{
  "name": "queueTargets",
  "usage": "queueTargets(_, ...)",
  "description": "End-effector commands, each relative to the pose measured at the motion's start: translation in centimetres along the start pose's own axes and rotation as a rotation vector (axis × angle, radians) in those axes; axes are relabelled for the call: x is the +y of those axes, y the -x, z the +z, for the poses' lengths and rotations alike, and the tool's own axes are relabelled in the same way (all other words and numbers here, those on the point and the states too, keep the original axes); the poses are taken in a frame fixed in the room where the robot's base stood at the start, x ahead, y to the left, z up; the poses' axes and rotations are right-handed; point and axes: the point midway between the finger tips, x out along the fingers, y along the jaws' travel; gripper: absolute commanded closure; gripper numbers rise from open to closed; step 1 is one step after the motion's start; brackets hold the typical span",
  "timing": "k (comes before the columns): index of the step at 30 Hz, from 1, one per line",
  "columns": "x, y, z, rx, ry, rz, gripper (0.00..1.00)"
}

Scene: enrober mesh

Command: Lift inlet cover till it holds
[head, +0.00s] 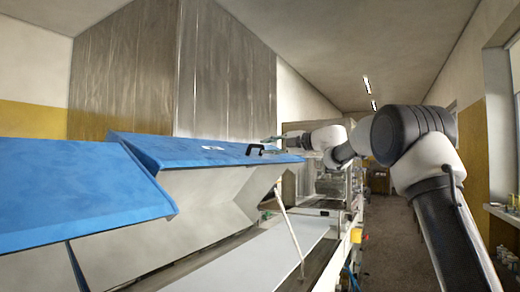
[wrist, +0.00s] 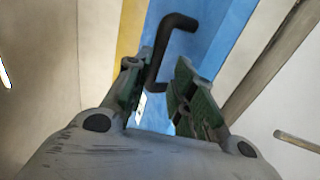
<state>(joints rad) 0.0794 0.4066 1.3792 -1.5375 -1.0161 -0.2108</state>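The inlet cover appears to be the farther blue cover (head: 200,152) in the head view. It stands tilted up, with its pale inner side showing below. A black handle (head: 255,149) is on its blue face near the right end. My gripper (head: 272,140) is right at this handle. In the wrist view, the handle (wrist: 179,22) shows as a black bracket on the blue cover (wrist: 215,30). My gripper (wrist: 160,88) is open there, its green-padded fingers apart. The handle's lower leg reaches between them, close to the left finger. I cannot tell whether they touch.
A nearer blue cover (head: 80,190) is at the left. A thin pale rod (head: 290,230) rises from the machine's edge toward the farther cover. A pale flat surface (head: 245,262) lies below. A tall metal cabinet (head: 225,80) stands behind. The aisle floor (head: 388,240) at right looks open.

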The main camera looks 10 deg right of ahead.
Motion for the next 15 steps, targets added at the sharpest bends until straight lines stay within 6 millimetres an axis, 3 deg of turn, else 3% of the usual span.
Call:
queueTargets(6,0.1,4.6,0.0,-0.002,0.001,0.0,0.75)
queueTargets(15,0.0,6.8,0.0,0.0,0.0,0.0,0.75)
